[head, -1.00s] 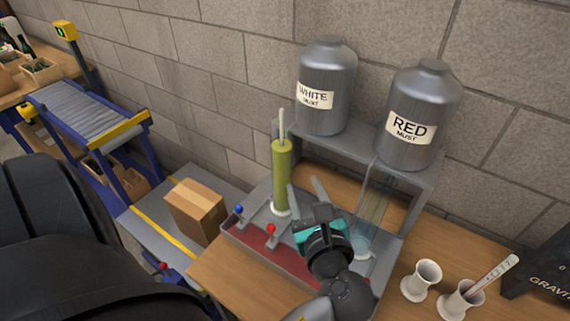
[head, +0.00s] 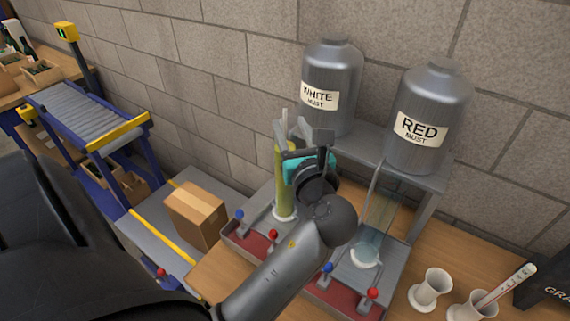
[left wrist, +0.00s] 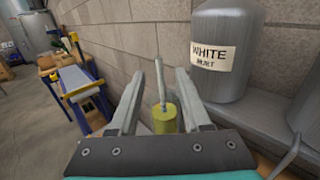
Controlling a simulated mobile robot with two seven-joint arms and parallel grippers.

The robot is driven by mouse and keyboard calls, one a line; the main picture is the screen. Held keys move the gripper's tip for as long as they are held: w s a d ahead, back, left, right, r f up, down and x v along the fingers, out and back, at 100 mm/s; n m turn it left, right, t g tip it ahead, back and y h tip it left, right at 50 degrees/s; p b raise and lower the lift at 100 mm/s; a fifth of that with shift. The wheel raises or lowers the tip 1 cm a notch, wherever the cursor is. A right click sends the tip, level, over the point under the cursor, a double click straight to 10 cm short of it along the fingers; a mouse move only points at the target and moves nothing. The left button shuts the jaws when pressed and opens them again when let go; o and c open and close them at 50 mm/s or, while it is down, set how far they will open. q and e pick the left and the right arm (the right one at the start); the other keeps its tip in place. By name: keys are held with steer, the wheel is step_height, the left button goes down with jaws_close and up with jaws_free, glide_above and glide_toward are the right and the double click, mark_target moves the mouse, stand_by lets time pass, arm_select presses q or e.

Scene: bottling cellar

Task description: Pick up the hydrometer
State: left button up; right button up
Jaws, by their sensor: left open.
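The hydrometer (head: 284,122) is a thin pale stem standing upright out of a tall yellow-green jar (head: 284,185) on the left side of the filling stand. My left gripper (head: 303,136) is open, raised to the jar's top and partly covering it in the head view. In the left wrist view the hydrometer's stem (left wrist: 161,82) shows between the two open fingers (left wrist: 158,95), with the jar's top (left wrist: 164,118) below it. I see no contact between fingers and stem. My right gripper is not in view.
Metal tanks labelled white must (head: 333,75) and red must (head: 428,120) stand on a shelf close behind. A clear jar (head: 369,240) is to the right. White cups (head: 430,288) stand at the lower right, one holding a red-marked stick (head: 508,285). A cardboard box (head: 195,215) is left.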

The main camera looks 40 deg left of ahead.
mark_target(286, 115)
arm_select(q)
steer(key=b+x, duration=0.2)
steer(key=x, duration=0.2)
steer(key=shift+w+a+r+b, duration=0.1)
steer(key=shift+w+a+b, duration=0.15)
steer(key=shift+a+b, duration=0.2)
steer(key=shift+c, duration=0.4)
jaws_close()
